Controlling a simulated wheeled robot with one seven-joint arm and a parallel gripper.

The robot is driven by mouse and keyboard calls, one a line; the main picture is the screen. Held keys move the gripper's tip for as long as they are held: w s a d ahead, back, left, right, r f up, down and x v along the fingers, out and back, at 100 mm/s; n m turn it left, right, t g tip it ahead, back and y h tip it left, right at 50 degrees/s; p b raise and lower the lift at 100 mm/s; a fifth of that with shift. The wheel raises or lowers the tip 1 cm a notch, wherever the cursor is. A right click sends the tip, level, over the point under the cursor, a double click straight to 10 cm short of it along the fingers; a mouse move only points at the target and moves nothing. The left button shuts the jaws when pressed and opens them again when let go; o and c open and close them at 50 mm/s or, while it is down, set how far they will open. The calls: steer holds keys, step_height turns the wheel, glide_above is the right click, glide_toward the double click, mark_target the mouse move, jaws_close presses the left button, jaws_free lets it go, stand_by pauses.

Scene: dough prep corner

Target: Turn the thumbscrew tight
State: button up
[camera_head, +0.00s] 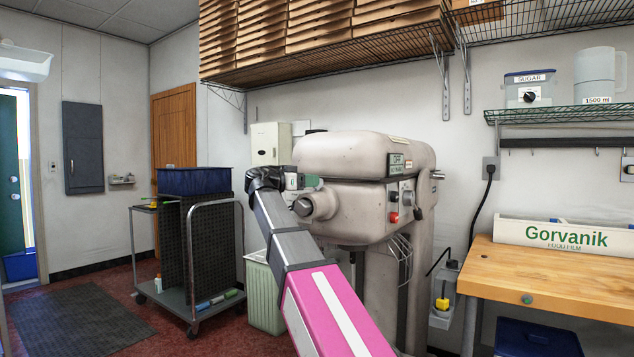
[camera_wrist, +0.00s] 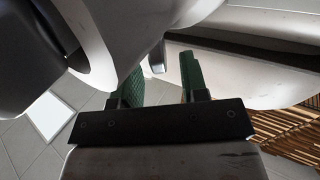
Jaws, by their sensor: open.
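The big beige mixer (camera_head: 365,160) stands in the middle of the head view, with a round attachment hub (camera_head: 318,205) on its front end. My gripper (camera_head: 300,181) is beside the mixer head, just above the hub. In the wrist view my gripper (camera_wrist: 160,72) shows two green fingers spread apart with nothing clamped. A small grey tab, which looks like the thumbscrew (camera_wrist: 158,56), shows in the gap between the fingertips, apart from both. I cannot pick out the thumbscrew in the head view, where my gripper covers that area.
A wooden table (camera_head: 560,283) with a white film box (camera_head: 565,236) stands to the right. A cart (camera_head: 210,255) with a blue bin (camera_head: 195,181) and a pale green waste bin (camera_head: 262,295) are to the left. A wire shelf (camera_head: 340,50) hangs above the mixer.

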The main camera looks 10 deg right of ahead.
steer(key=shift+x, duration=1.4)
jaws_close()
steer(key=shift+g, duration=0.3)
steer(key=shift+w+m+g+h, duration=0.15)
steer(key=shift+m+g+h, duration=0.15)
steer(key=shift+m+g, duration=2.5)
steer(key=shift+g, duration=1.3)
